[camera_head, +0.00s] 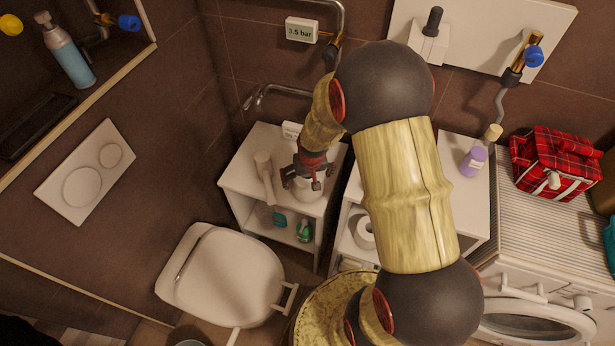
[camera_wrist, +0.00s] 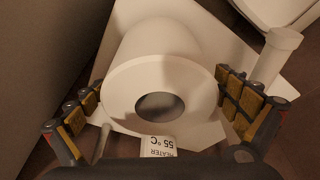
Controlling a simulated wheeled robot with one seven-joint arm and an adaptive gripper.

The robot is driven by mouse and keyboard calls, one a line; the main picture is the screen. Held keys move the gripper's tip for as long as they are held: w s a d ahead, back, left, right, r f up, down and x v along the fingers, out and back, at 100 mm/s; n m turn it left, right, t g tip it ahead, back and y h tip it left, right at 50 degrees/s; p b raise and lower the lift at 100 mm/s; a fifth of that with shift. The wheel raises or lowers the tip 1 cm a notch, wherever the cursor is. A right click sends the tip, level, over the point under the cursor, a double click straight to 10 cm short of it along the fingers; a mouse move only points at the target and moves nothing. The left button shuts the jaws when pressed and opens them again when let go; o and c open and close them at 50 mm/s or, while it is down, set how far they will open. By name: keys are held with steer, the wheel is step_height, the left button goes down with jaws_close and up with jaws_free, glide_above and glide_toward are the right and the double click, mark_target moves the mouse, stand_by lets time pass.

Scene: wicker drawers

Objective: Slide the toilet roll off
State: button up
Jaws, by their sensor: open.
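In the wrist view a white toilet roll (camera_wrist: 160,90) lies between the two fingers of my gripper (camera_wrist: 165,100), its round end with the dark core hole facing the camera. A white label card reading 55 °C (camera_wrist: 158,146) shows at the roll's near edge.
A white cylindrical object (camera_head: 265,172) stands left of my gripper on the same cabinet and shows at the right in the wrist view (camera_wrist: 275,58). Another roll (camera_head: 363,232) sits in the right cabinet's shelf. A toilet (camera_head: 225,275) is in front. Pipes (camera_head: 290,92) run along the wall behind.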

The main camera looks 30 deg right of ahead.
steer(key=shift+w+f, duration=0.15)
steer(key=shift+f, duration=0.5)
steer(key=c, duration=0.3)
steer(key=c, duration=1)
steer(key=shift+o, duration=0.2)
steer(key=shift+r, duration=0.15)
steer(key=shift+r+p, duration=3.15)
steer(key=shift+r, duration=1.25)
steer(key=shift+c, duration=0.2)
steer(key=shift+r, duration=0.1)
